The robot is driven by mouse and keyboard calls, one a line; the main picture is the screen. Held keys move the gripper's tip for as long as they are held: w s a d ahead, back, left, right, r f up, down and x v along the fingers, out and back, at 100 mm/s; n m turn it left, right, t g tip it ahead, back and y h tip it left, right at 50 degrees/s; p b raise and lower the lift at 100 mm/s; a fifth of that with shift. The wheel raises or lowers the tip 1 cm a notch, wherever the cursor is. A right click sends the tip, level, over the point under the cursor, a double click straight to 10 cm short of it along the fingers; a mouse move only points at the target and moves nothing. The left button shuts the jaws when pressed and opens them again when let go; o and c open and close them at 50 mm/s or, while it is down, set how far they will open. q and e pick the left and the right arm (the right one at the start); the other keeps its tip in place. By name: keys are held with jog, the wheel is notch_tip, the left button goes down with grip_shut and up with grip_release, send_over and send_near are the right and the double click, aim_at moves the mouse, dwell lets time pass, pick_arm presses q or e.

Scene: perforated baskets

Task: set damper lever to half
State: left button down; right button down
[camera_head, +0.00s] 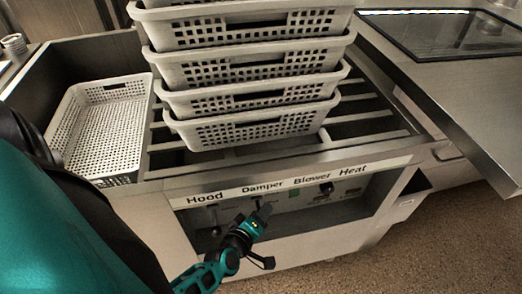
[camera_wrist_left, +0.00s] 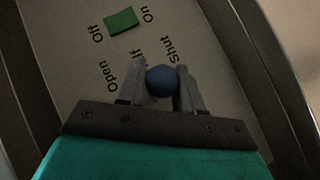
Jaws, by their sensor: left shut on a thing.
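The damper lever's round blue knob (camera_wrist_left: 162,80) sits between the two fingers of my left gripper (camera_wrist_left: 161,88) in the left wrist view. The fingers are shut on it. The panel behind reads Open, a partly covered middle word ending in "lf", and Shut; the knob appears below the middle word and Shut. The lever's exact setting cannot be told. In the head view my left gripper (camera_head: 262,212) reaches the control panel under the Damper label (camera_head: 262,187), and mostly hides the lever. My right gripper is not in view.
A green Off/On switch (camera_wrist_left: 121,20) shows in the wrist view. Stacked white baskets (camera_head: 250,130) stand on the rails above; another basket (camera_head: 105,130) lies left.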

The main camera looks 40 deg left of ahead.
pick_arm(q)
jog(key=shift+w, duration=0.1)
jog(key=c, duration=0.9)
grip_release()
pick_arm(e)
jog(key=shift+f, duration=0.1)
pick_arm(q)
jog(key=p+v, duration=0.2)
jog(key=v, duration=1.1)
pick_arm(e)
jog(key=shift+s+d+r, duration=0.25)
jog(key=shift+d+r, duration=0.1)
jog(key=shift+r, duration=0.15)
